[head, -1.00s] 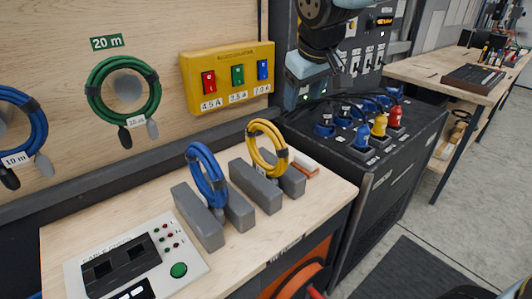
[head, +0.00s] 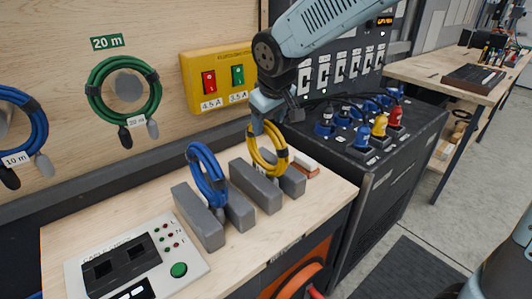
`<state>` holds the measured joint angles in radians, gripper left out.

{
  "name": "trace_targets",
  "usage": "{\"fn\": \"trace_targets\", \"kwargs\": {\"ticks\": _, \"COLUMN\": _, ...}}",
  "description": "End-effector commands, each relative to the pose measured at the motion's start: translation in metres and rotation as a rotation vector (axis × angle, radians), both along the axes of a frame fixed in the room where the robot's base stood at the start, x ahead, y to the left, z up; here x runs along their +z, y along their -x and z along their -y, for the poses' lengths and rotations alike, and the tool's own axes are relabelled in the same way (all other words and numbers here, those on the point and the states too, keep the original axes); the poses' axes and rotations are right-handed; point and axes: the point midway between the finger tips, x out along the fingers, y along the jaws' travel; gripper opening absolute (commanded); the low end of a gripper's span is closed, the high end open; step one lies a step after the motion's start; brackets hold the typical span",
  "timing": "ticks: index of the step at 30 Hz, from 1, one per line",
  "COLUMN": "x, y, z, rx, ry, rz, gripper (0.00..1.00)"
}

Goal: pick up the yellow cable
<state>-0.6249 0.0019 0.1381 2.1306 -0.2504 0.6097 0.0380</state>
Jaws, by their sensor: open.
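The yellow cable (head: 281,158) is a coiled loop standing upright between grey blocks (head: 256,186) on the wooden bench. Black bands wrap parts of the coil. My gripper (head: 262,128) is just above the top of the yellow coil, pointing down, with its fingers at or beside the coil's upper edge. The jaws are open. The fingers hide part of the coil's top, and I cannot tell whether they touch it.
A blue cable coil (head: 207,178) stands in similar blocks to the left. A tester panel (head: 130,262) lies at the front left. A yellow switch box (head: 215,75) is on the wall behind. A dark cabinet with coloured plugs (head: 379,126) stands to the right.

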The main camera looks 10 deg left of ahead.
Motion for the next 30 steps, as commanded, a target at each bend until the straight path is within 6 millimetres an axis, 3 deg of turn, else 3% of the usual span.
{"fn": "trace_targets", "kwargs": {"ticks": 12, "x": -0.043, "y": -0.015, "z": -0.012, "rx": 0.0, "ry": 0.0, "rz": -0.001, "gripper": 0.63}}
{"fn": "trace_targets", "kwargs": {"ticks": 22, "x": -0.047, "y": -0.017, "z": -0.013, "rx": 0.001, "ry": 0.0, "rz": 0.001, "gripper": 0.63}}
{"fn": "trace_targets", "kwargs": {"ticks": 30, "x": -0.047, "y": -0.016, "z": -0.013, "rx": 0.001, "ry": -0.001, "rz": 0.0, "gripper": 0.37}}
